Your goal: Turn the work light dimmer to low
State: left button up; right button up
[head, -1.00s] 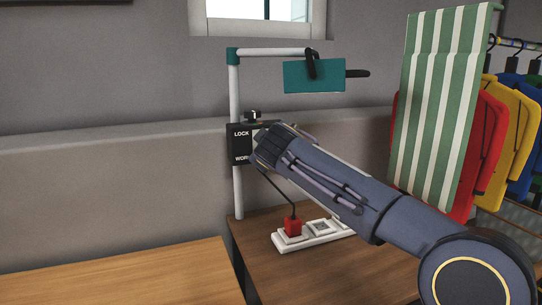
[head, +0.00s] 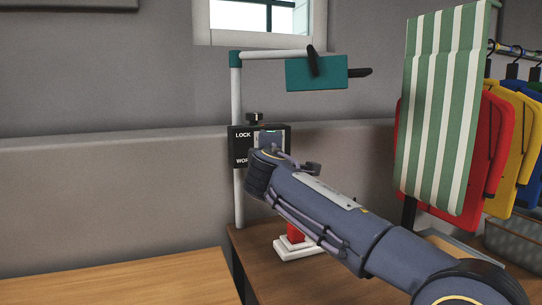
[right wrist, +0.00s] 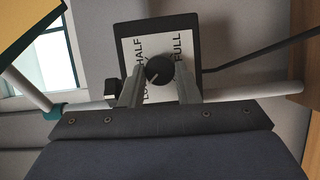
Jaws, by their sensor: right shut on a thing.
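The dimmer box (head: 240,148) is a black box on the white post, with "LOCK" and partly hidden "WORK" lettering in the head view. In the right wrist view its face (right wrist: 190,32) carries LOW, HALF and FULL labels around a round black dimmer knob (right wrist: 158,70). A light pointer mark on the knob seems to face down-left, toward the LOW side. My right gripper (right wrist: 160,78) is shut on the knob, one finger on each side. In the head view my right arm hides the knob and fingers. My left gripper is not in view.
A black lock knob (head: 254,118) stands on top of the box. A teal lamp head (head: 316,73) hangs from the post's upper arm. Striped cloth (head: 440,110) and coloured garments hang at right.

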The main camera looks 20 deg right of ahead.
jog(key=shift+d, duration=0.1)
dwell(0.5)
jog(key=o, duration=1)
jog(key=v, duration=0.7)
jog(key=shift+s+f+b, duration=0.1)
jog(key=shift+s+b, duration=0.2)
jog(key=shift+s, duration=0.05)
jog(key=shift+a, duration=0.2)
